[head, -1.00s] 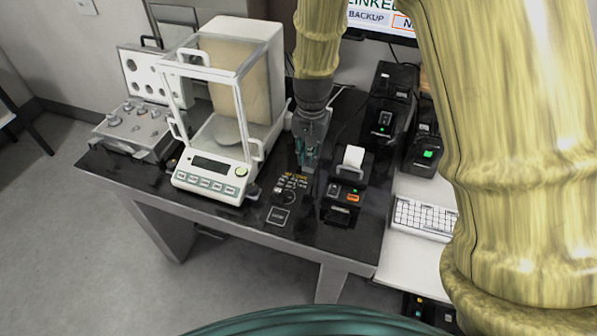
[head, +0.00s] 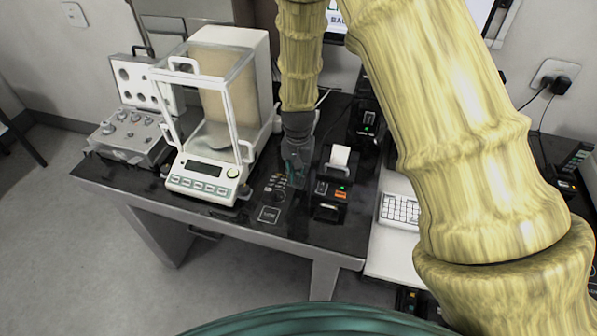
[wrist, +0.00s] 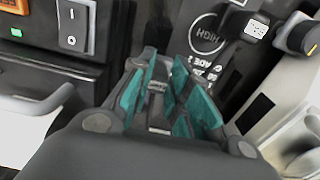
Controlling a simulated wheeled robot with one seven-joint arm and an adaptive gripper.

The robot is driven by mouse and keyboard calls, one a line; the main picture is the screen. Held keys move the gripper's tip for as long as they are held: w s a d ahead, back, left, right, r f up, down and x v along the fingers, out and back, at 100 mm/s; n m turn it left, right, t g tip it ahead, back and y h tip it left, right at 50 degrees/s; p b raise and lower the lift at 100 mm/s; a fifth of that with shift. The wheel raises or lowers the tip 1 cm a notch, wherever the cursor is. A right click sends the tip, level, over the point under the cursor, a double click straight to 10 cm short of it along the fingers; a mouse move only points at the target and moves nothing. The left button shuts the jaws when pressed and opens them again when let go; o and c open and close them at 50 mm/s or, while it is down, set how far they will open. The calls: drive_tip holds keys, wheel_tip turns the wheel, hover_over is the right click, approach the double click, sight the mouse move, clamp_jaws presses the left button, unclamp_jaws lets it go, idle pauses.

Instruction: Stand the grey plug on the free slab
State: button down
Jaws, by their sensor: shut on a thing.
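My gripper (head: 293,172) is low over the dark table, left of the small printer. In the wrist view my gripper (wrist: 165,95) has its teal fingers closed around a small grey piece, the grey plug (wrist: 157,86), mostly hidden by the fingers. The plug cannot be made out in the head view. Ahead of the fingers in the wrist view is a black surface with a white ring marked HIGH (wrist: 208,33). I cannot tell for sure which surface is the free slab.
A white balance (head: 205,175) with a glass shield stands left of my gripper. The printer (head: 331,190) stands close on the right. A grey case of metal weights (head: 128,140) is at far left. A keyboard (head: 399,211) lies on the lighter table at right.

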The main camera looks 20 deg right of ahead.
drive_tip(key=shift+s+r, duration=0.15)
drive_tip(key=shift+s, duration=0.1)
drive_tip(key=c, duration=1.5)
unclamp_jaws()
drive_tip(key=shift+w+f, duration=0.1)
drive_tip(key=shift+f, duration=0.15)
drive_tip(key=shift+o, duration=0.8)
drive_tip(key=shift+r, duration=0.1)
drive_tip(key=shift+r, duration=0.3)
wheel_tip(320, 180, up, 12)
drive_tip(key=b, duration=0.3)
drive_tip(key=shift+f, duration=0.15)
